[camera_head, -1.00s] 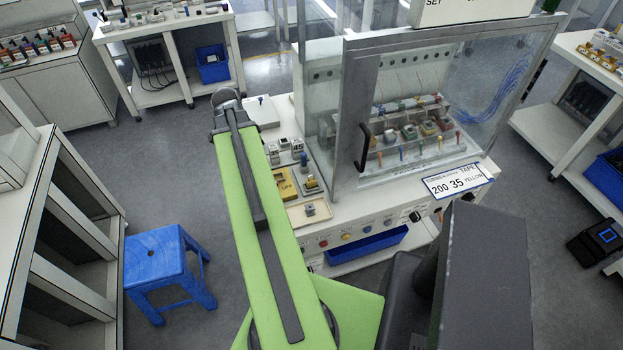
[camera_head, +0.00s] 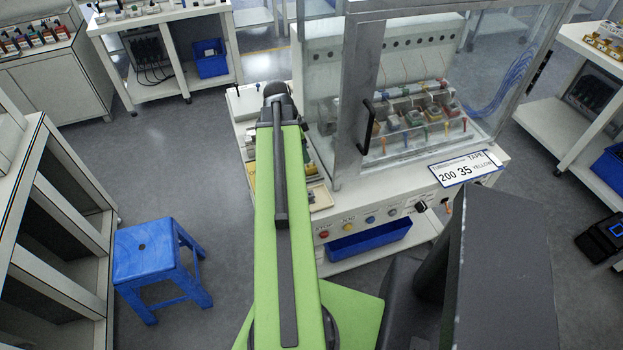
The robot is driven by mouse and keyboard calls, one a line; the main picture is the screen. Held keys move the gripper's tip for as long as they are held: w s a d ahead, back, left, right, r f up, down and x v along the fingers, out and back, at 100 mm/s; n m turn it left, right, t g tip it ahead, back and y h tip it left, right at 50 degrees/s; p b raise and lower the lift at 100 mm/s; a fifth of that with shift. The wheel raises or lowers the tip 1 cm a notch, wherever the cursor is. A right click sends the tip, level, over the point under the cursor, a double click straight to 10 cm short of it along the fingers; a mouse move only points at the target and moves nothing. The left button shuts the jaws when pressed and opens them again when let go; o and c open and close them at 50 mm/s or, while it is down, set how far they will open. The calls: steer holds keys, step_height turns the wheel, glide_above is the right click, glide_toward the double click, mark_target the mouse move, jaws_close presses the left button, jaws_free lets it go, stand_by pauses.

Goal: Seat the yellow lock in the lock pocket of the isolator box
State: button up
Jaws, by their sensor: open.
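My green arm reaches up the picture over the left end of the white workbench (camera_head: 345,198). Its dark end joint shows, but my gripper's fingers are hidden behind it, so I cannot see what is between them. A strip of a yellow block (camera_head: 251,179) shows at the arm's left edge. A small tan tray (camera_head: 320,197) shows to the arm's right, partly covered. I cannot make out the yellow lock or the lock pocket of the isolator box; the arm covers much of that end of the bench.
A clear-walled cabinet with a metal-framed door and black handle (camera_head: 366,127) stands right of the arm, with coloured connectors inside.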

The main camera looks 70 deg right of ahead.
mark_target(310, 164)
steer(key=shift+b+x, duration=0.35)
steer(key=shift+x, duration=0.8)
steer(key=b+x, duration=0.5)
steer(key=shift+s+a+f, duration=0.1)
steer(key=shift+s+f, duration=0.05)
steer(key=shift+s, duration=0.2)
steer(key=shift+r, duration=0.2)
jaws_close()
